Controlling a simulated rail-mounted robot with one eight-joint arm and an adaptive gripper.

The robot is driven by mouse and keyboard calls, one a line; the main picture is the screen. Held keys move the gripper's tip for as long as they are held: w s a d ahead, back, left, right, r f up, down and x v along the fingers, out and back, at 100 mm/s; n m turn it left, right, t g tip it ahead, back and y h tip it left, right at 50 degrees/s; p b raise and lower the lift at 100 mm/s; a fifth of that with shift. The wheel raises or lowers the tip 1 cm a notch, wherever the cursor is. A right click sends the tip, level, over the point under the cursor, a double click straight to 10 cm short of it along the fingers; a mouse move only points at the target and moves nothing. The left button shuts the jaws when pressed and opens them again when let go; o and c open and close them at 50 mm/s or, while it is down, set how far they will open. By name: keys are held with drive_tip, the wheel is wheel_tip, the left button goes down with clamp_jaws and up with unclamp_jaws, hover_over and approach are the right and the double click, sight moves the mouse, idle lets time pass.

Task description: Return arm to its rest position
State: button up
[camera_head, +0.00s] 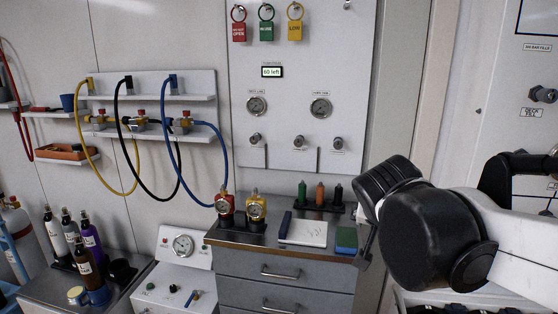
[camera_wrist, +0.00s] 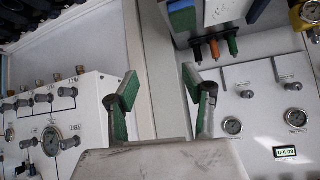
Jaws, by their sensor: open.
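My gripper shows in the wrist view (camera_wrist: 155,92), its two green-padded fingers spread wide apart with nothing between them. In the head view my white and black arm reaches in from the right, and the gripper end (camera_head: 365,245) hangs just right of the drawer cabinet, partly hidden by the arm's dark joint. In the wrist view the fingers stand in front of the panel and the pale wall gap, touching nothing that I can see.
Several cylinders (camera_head: 75,240) and hoses (camera_head: 125,135) are at the left.

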drive_tip(key=s+f+n+g+y, duration=0.1)
drive_tip(key=s+f, duration=0.3)
drive_tip(key=s, duration=0.4)
drive_tip(key=s+f+n+y, duration=0.2)
drive_tip(key=s+f, duration=0.3)
drive_tip(key=s, duration=0.4)
drive_tip(key=shift+s+a+f+n+g, duration=0.25)
drive_tip(key=shift+a+n+g, duration=0.15)
drive_tip(key=shift+n, duration=0.4)
